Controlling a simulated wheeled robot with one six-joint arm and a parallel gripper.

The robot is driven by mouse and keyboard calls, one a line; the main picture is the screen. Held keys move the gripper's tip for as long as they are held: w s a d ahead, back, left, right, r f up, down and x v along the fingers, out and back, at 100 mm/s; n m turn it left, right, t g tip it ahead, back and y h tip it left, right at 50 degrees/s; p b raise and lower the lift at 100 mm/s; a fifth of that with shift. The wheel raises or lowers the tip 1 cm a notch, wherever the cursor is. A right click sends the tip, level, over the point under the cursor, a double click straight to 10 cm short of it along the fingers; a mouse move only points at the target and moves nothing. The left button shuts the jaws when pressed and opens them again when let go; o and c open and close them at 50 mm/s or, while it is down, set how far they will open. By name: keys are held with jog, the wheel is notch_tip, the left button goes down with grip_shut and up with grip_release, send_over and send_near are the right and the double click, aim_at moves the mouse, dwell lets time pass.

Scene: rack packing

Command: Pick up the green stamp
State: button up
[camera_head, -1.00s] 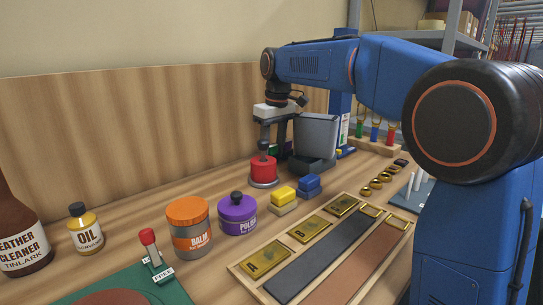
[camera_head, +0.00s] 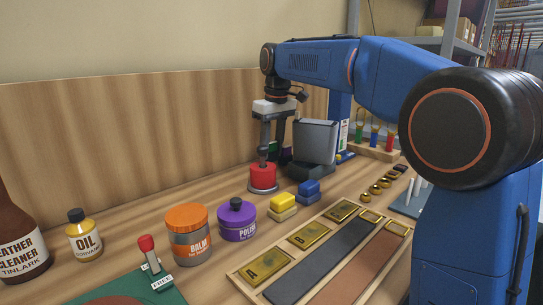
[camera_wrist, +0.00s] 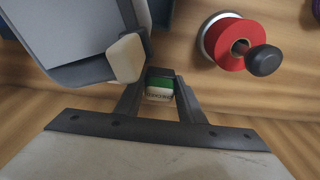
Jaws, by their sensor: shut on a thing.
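The green stamp (camera_wrist: 160,82) shows in the wrist view as a small green block with a pale labelled face. It sits between the two fingers of my gripper (camera_wrist: 160,92), which is shut on it. In the head view my gripper (camera_head: 272,150) is low over the bench, behind the red spool-like holder and left of the grey bin. Only a small green patch of the stamp (camera_head: 272,149) shows there between the fingers; its lower part is hidden.
The red holder with a dark knob (camera_wrist: 230,42) stands close on one side of my gripper. The grey bin (camera_wrist: 75,35) and a pale block (camera_wrist: 125,58) are close on the other. Yellow (camera_head: 283,202) and blue (camera_head: 309,190) blocks and a purple polish jar (camera_head: 237,222) stand nearer.

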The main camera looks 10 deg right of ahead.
jog(key=s+a, duration=0.3)
jog(key=a, duration=0.2)
jog(key=s+a, duration=0.7)
jog(key=a, duration=0.2)
jog(key=shift+s+a+r, duration=0.3)
jog(key=shift+r, duration=0.05)
jog(key=shift+o, duration=1)
